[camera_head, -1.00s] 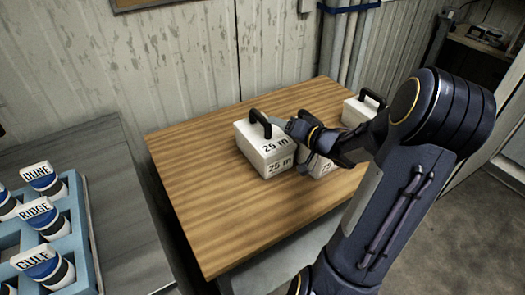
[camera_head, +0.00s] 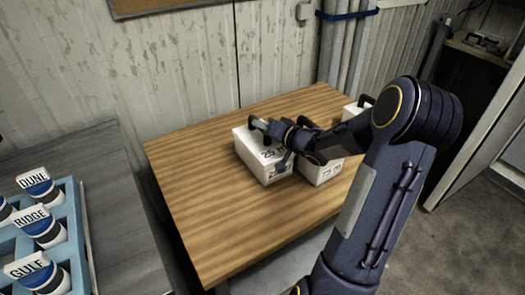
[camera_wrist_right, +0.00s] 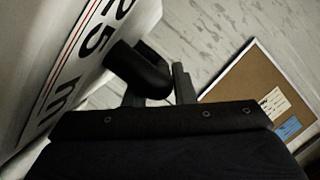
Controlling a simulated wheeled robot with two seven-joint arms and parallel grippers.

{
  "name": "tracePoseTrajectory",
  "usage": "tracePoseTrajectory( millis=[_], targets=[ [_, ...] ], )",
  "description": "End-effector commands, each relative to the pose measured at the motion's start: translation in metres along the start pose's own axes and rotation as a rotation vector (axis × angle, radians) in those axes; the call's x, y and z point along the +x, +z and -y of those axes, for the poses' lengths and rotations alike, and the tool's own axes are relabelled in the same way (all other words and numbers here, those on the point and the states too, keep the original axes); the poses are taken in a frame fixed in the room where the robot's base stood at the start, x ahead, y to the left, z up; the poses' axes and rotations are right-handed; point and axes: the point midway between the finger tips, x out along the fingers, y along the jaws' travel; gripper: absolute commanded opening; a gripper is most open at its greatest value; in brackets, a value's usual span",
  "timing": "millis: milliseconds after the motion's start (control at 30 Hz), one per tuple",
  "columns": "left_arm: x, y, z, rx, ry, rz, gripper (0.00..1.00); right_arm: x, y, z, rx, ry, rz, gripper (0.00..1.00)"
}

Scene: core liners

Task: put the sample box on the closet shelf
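A white sample box (camera_head: 258,157) marked 25 m, with a black handle on top, stands upright on the wooden table (camera_head: 205,195). My right gripper (camera_head: 270,142) is at its handle, with its two fingers apart. In the right wrist view, the black handle (camera_wrist_right: 140,70) lies close to the fingers (camera_wrist_right: 158,92), and the box's 25 m label shows at the left; I cannot tell whether they touch. A second white box (camera_head: 320,172) stands just right of it, partly hidden by my gripper. A third box (camera_head: 352,110) is mostly hidden behind my arm. My left gripper is not in view.
A blue rack (camera_head: 72,215) with several labelled containers stands on a grey bench (camera_head: 105,170) at the left. Pipes and a wall are behind the table. An open closet-like space with a shelf (camera_head: 480,47) is at the upper right. The table's left part is clear.

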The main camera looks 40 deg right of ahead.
Motion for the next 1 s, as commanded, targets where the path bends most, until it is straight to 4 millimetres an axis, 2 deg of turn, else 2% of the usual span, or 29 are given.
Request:
tracePoseTrajectory(
  millis=[33, 167, 1000],
  targets=[
    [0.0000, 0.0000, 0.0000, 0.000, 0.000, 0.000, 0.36, -0.0001, 0.0000, 0.0000, 0.000, 0.000, 0.000, 0.17],
    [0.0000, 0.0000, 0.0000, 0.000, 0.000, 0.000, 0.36, -0.0002, 0.0001, 0.0000, 0.000, 0.000, 0.000, 0.00],
    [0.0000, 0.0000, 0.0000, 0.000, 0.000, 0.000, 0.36, -0.0003, 0.0004, -0.0005, 0.003, 0.002, 0.000, 0.00]
  ],
)
